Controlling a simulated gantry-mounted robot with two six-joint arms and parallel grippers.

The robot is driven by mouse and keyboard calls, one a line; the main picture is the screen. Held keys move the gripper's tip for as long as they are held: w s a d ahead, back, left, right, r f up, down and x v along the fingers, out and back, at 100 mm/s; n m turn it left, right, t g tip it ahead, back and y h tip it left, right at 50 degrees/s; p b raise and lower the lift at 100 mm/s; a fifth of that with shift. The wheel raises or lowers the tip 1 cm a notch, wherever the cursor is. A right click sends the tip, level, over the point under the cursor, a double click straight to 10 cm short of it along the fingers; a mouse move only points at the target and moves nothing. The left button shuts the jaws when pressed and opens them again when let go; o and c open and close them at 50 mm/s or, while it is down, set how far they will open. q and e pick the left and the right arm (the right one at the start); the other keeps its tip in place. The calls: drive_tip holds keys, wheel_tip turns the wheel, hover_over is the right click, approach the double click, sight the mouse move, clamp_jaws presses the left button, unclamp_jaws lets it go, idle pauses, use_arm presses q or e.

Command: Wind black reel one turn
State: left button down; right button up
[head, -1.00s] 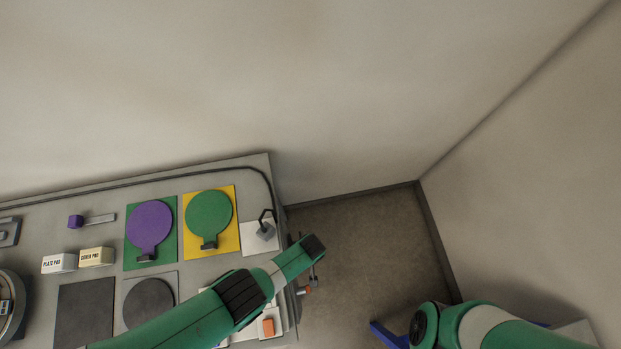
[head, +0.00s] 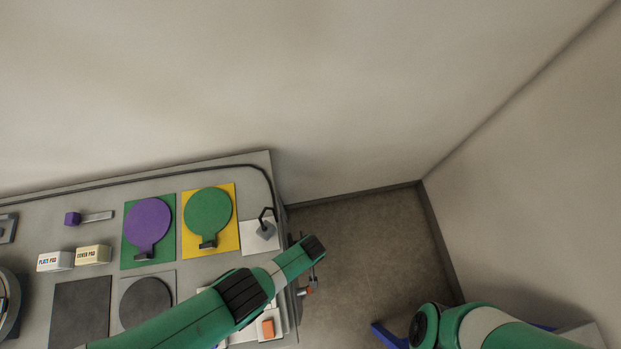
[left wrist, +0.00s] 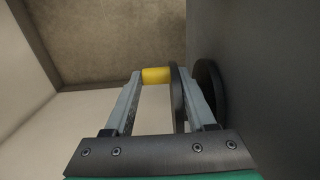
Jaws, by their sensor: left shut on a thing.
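The black reel shows in the left wrist view as dark round discs, one (left wrist: 209,92) behind the right finger and a thinner one (left wrist: 177,98) between the fingers. A yellow handle (left wrist: 155,76) sticks out to the left of the thin disc. My left gripper (left wrist: 160,78) is shut on the yellow handle, with a finger at each side. In the head view my left arm reaches over the right end of the cart; its gripper and the reel are hidden there. My right arm shows at lower right, its gripper out of view.
The grey cart top (head: 205,268) holds a purple disc (head: 149,222), a green disc (head: 208,214), a black disc (head: 146,301) and two labelled boxes (head: 93,255). A large dark wall (left wrist: 265,80) stands right of the gripper. Floor (head: 365,240) is clear beyond the cart.

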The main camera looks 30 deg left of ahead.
use_arm(q)
drive_tip(key=shift+w+d, duration=0.15)
drive_tip(key=shift+d+f+t+y, duration=0.15)
drive_tip(key=shift+t+y, duration=0.25)
drive_tip(key=shift+t, duration=0.2)
drive_tip(key=shift+f+t+y+b, duration=0.35)
drive_tip(key=shift+t+y+b, duration=0.05)
drive_tip(key=shift+t, duration=0.2)
drive_tip(key=shift+f+t+y+b, duration=0.45)
drive_tip(key=shift+t+y+b, duration=0.25)
drive_tip(key=shift+t+b, duration=0.35)
drive_tip(key=shift+f+t+y+b, duration=0.15)
drive_tip(key=shift+t+y+b, duration=0.35)
drive_tip(key=shift+t+b, duration=0.05)
